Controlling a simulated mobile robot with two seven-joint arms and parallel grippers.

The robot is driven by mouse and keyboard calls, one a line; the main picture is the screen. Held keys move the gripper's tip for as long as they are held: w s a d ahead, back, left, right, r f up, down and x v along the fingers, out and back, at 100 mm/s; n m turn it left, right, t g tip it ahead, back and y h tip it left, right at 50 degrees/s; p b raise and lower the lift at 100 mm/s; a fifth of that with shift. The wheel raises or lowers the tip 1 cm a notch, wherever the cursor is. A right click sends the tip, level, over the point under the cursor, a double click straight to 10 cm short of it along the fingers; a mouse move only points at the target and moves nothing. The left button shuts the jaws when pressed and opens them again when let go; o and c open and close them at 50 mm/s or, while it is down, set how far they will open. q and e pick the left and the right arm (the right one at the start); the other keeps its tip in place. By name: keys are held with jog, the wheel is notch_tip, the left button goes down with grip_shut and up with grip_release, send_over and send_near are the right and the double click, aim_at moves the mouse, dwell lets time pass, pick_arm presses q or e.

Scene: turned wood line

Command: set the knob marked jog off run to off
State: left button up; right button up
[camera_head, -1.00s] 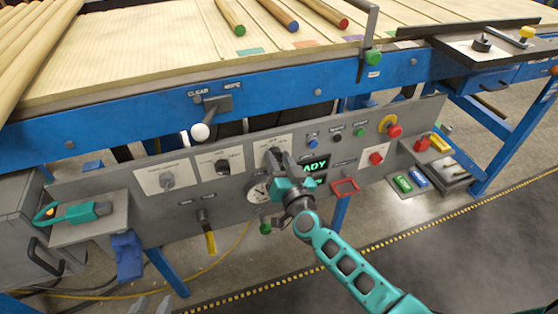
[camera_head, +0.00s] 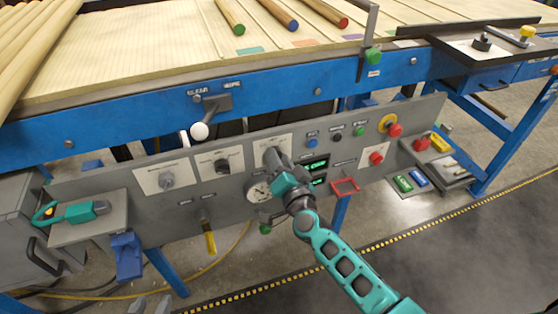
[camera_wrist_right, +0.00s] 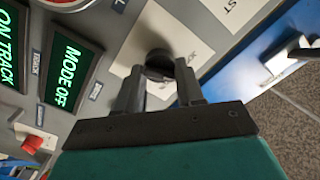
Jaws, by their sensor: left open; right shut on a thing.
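The jog off run knob (camera_wrist_right: 158,56) is a dark round knob on a white label plate (camera_wrist_right: 203,52) in the right wrist view. My right gripper (camera_wrist_right: 160,75) is shut on it, with one finger on each side. In the head view my right gripper (camera_head: 277,160) reaches the third plate from the left and hides most of the knob. A green display (camera_wrist_right: 66,74) beside it reads "MODE OFF". The knob's pointer cannot be made out. My left gripper (camera_head: 151,304) is open and empty at the bottom edge of the head view.
Two other selector knobs, one left (camera_head: 167,180) and one middle (camera_head: 222,166), sit on the same grey panel. A white ball lever (camera_head: 200,131) stands above. A gauge (camera_head: 258,190), a red frame (camera_head: 345,187) and a red stop button (camera_head: 394,130) are close by.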

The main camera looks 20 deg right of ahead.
pick_arm(q)
jog(key=shift+d+f, duration=0.15)
jog(key=shift+f, duration=0.05)
pick_arm(e)
jog(key=m, duration=0.3)
jog(key=shift+m, duration=0.4)
pick_arm(q)
jog(key=shift+b, duration=0.3)
pick_arm(e)
jog(key=o, duration=1)
jog(key=shift+o, duration=0.2)
pick_arm(q)
jog(key=shift+s+a+r+p, duration=0.15)
jog(key=shift+a+p, duration=0.1)
jog(key=shift+p, duration=0.35)
pick_arm(e)
jog(key=s, duration=1.3)
jog(key=shift+d, duration=0.25)
